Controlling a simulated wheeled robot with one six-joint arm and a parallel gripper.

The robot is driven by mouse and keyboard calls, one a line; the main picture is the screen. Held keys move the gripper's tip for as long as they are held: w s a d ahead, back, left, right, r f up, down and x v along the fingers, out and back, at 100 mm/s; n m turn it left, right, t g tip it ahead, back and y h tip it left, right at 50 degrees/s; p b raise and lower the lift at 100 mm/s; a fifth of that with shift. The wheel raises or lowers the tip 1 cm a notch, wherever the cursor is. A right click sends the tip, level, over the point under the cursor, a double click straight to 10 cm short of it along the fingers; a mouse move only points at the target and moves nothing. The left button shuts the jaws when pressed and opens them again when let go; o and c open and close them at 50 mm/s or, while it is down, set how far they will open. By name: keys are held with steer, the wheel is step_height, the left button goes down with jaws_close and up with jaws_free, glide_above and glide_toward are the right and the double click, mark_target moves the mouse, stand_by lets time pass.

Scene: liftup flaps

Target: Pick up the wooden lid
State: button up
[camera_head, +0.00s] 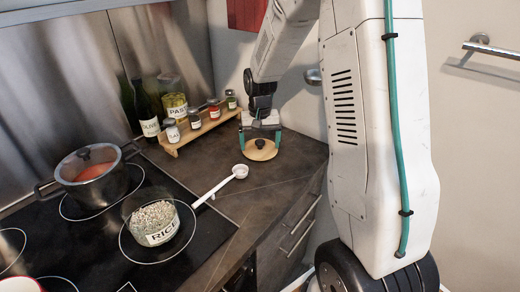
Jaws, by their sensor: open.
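The wooden lid (259,151) is a round, pale disc with a dark knob on top. It lies flat on the dark counter near the back corner. My gripper (260,137) points down over the lid, with its teal fingers apart on either side above the knob. The gap between the fingers looks empty. I cannot tell whether the fingertips touch the lid.
A wooden spice rack (190,131) with several jars stands left of the lid. A white ladle (220,184) lies in front of it. A glass rice bowl (156,220) and a lidded pot (95,180) sit on the black cooktop. Bare counter (285,175) lies right of the ladle.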

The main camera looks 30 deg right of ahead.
steer(key=shift+s, duration=0.1)
steer(key=c, duration=1.8)
steer(key=shift+f, duration=0.15)
steer(key=shift+c, duration=0.4)
